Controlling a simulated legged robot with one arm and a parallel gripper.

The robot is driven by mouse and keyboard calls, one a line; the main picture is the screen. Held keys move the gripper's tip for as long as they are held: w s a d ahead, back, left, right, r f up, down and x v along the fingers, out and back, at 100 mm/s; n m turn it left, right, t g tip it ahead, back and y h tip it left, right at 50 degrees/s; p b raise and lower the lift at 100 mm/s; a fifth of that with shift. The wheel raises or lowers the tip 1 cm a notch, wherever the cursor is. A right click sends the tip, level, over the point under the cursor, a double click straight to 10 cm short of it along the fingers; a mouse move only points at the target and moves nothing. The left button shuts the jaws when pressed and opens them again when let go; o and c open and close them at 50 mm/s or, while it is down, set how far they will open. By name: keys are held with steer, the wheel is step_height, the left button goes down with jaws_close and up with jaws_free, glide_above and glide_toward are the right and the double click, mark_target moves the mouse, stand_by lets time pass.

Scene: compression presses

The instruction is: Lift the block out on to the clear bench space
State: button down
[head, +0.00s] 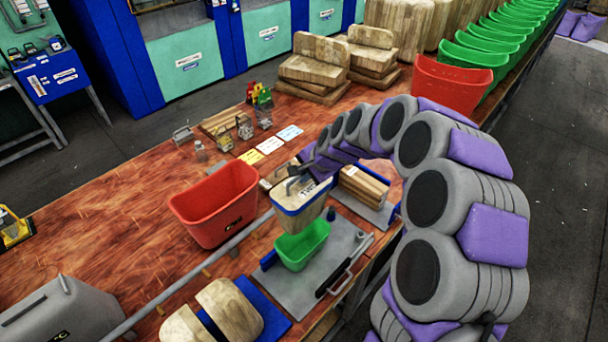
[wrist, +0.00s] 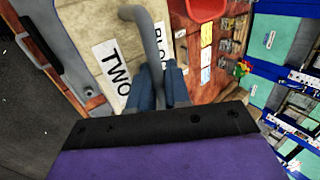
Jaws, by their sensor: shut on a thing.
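The block (head: 300,198) is a pale wooden piece with a blue band and a grey handle on top. It hangs over the green tub (head: 302,245) on a grey metal plate (head: 345,245); I cannot tell if its lower end still sits inside the tub. My gripper (head: 297,182) is shut on the block's handle. In the wrist view my gripper's fingers (wrist: 160,88) close around the curved grey handle (wrist: 150,35), and the block's top (wrist: 75,40) carries labels, one reading "TWO".
A red tub (head: 217,205) stands left of the block. Clear wooden bench (head: 110,230) lies farther left. A grey rail (head: 200,270) crosses the bench. Wooden pieces on a blue mat (head: 262,300), cards and small tools surround the plate. Stacked boards (head: 315,65) stand behind.

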steer(key=shift+r+p, duration=1.8)
steer(key=shift+r, duration=3.05)
steer(key=shift+f, duration=0.1)
